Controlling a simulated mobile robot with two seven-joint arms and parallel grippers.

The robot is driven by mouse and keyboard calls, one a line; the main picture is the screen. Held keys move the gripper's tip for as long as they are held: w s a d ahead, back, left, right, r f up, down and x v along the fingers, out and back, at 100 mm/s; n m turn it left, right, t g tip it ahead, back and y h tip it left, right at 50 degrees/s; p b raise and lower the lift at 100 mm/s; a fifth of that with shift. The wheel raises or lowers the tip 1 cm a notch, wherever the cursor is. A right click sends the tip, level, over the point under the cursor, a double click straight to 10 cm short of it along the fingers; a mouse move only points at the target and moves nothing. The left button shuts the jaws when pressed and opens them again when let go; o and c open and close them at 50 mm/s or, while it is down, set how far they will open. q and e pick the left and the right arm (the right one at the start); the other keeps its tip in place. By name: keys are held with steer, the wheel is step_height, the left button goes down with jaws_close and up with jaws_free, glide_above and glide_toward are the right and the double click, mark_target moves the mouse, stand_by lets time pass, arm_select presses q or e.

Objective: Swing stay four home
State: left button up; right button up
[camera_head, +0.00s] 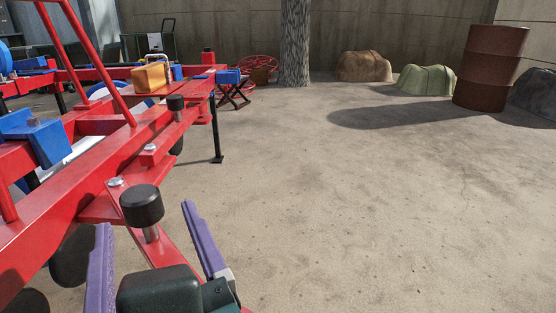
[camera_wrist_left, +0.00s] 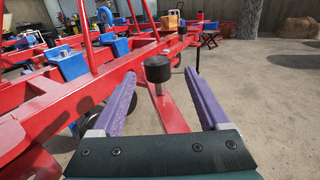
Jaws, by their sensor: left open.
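The nearest stay is a red flat arm (camera_head: 171,240) pivoted on a red frame beam (camera_head: 50,230), sticking out toward the bottom of the head view. A black cylindrical knob (camera_head: 141,205) stands upright on it on a metal pin. I see no number on it. A second black knob (camera_head: 176,103) stands farther along the frame. My left gripper (camera_head: 145,214), with purple fingers, is open, one finger on each side of the near knob. In the left wrist view the knob (camera_wrist_left: 158,68) shows between the fingertips; I cannot tell whether they touch it. My right gripper is not in view.
The red planter frame with blue blocks (camera_head: 40,138) and a yellow box (camera_head: 151,77) fills the left side. A black support leg (camera_head: 216,130) reaches the ground. The concrete at right is clear, up to a tree trunk (camera_head: 295,45), covered mounds (camera_head: 427,80) and a rusty barrel (camera_head: 490,68).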

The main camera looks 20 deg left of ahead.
mark_target(139, 186)
arm_select(q)
steer(key=b+x, duration=0.2)
steer(key=x, duration=0.6)
steer(key=shift+w+a, duration=0.1)
steer(key=shift+a, duration=0.35)
jaws_close()
stand_by(0.9)
